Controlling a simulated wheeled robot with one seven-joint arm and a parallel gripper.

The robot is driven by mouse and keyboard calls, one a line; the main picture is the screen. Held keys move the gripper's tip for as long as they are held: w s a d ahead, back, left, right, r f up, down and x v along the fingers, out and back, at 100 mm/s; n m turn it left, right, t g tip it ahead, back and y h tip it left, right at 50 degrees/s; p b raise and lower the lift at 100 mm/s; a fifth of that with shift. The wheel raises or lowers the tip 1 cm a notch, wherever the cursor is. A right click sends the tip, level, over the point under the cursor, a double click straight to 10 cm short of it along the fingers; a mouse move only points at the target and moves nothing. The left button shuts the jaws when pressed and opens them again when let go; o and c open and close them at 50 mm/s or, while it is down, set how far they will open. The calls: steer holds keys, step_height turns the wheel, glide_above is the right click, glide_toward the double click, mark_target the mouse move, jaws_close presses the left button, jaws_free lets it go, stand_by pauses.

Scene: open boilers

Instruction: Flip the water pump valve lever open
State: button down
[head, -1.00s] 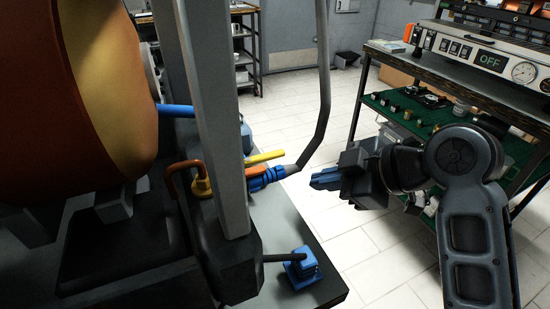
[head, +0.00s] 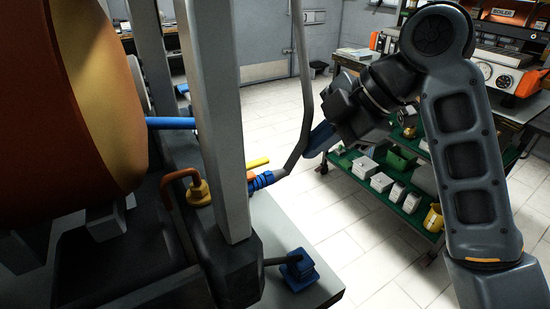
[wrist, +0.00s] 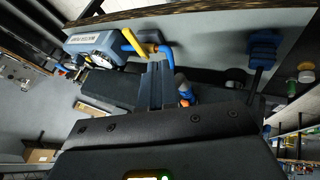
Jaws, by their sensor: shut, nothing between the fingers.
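A yellow lever (head: 258,162) sticks out behind the grey upright, just above a blue hose coupling (head: 262,179). The upright hides part of it. A yellow handle (wrist: 133,42), apparently the same lever, shows beside a blue pipe (wrist: 167,54) in the wrist view. My gripper (head: 317,140) is to the right of the lever in the head view, apart from it, fingers pointing down and left. Its fingers (wrist: 157,86) are together and empty in the wrist view, near the yellow and blue parts in the picture.
The thick grey upright (head: 215,110) and the large orange boiler (head: 60,110) stand on the left. A dark hose (head: 304,95) rises from the coupling, close to my gripper. A blue block (head: 297,270) sits at the bench corner. A green-shelved cart (head: 385,195) stands to the right.

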mark_target(269, 162)
steer(key=shift+w+a+f+p, duration=0.35)
steer(key=shift+w+a+f, duration=0.5)
steer(key=shift+a+f, duration=0.5)
steer(key=shift+w+a+f+p, duration=0.35)
steer(key=shift+w+a+f, duration=0.55)
steer(key=shift+a+f, duration=0.4)
steer(key=shift+w+a+f+p, duration=0.35)
steer(key=shift+w+a+f, duration=0.5)
steer(key=shift+a+f, duration=0.5)
